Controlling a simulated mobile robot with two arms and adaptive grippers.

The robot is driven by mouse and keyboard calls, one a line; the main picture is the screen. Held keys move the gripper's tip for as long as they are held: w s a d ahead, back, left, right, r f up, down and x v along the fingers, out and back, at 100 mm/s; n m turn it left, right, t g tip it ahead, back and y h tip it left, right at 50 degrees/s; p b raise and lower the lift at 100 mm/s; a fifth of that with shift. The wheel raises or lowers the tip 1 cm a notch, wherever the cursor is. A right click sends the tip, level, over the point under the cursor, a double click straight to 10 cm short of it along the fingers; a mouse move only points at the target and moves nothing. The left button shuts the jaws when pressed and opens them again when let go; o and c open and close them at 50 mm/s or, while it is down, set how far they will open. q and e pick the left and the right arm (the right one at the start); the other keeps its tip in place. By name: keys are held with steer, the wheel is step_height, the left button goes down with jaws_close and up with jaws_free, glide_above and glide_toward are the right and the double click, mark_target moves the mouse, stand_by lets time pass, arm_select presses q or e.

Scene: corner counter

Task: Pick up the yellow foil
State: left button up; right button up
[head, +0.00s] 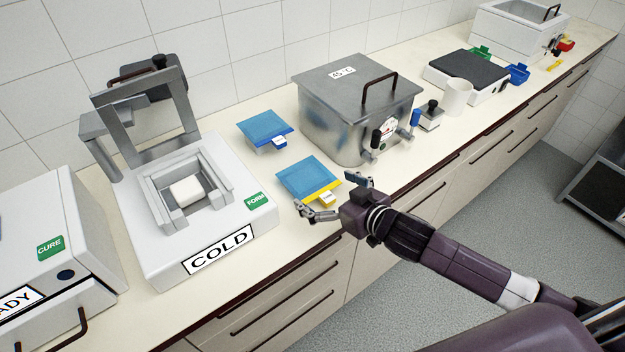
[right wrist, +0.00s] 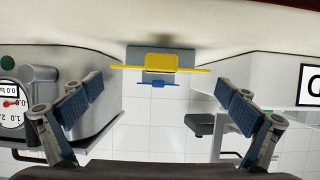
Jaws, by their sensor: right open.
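The yellow foil (head: 306,177) lies flat on the counter, a blue sheet with a yellow front edge and a yellow tab. In the right wrist view its yellow edge and tab (right wrist: 160,63) show between my fingers, farther out than the fingertips. My right gripper (head: 325,190) is open and empty. Its fingers spread to either side of the yellow tab, at the counter's front edge. I cannot tell whether they touch the foil. My left gripper is not in view.
A similar foil with a blue edge (head: 265,129) lies behind the yellow one. The white COLD press (head: 165,245) stands to the left, with a white block inside. A lidded metal bath (head: 345,120) stands to the right, its taps near my gripper.

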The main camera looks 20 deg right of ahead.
mark_target(312, 183)
steer(key=shift+w+a+f, duration=0.2)
steer(key=shift+w, duration=0.45)
steer(key=shift+w+a+f, duration=0.15)
steer(key=shift+w+f, duration=0.05)
steer(key=shift+w, duration=0.15)
steer(key=shift+w+f, duration=0.1)
steer(key=shift+w, duration=0.05)
steer(key=c, duration=0.9)
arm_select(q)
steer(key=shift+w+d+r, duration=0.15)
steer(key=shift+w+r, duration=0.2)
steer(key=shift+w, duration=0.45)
arm_select(e)
steer(key=shift+c, duration=0.2)
